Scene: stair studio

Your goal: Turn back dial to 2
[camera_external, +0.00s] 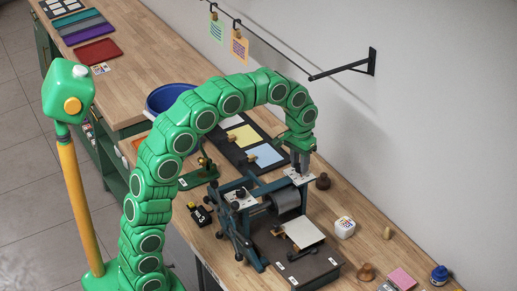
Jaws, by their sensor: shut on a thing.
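The press (262,218) stands on the wooden bench, with a dark frame and a grey roller (287,202). Two pale dial plates sit on top of it. The front dial (240,196) is on the near left side. The back dial (298,178) is on the far side, nearer the wall. My gripper (301,166) points straight down over the back dial and is shut on its knob. The fingers cover most of the knob, and the numbers are too small to read.
A white sheet (303,232) lies on the press bed. A black rack with coloured cards (261,155) lies behind. A wall bracket (345,68) juts out.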

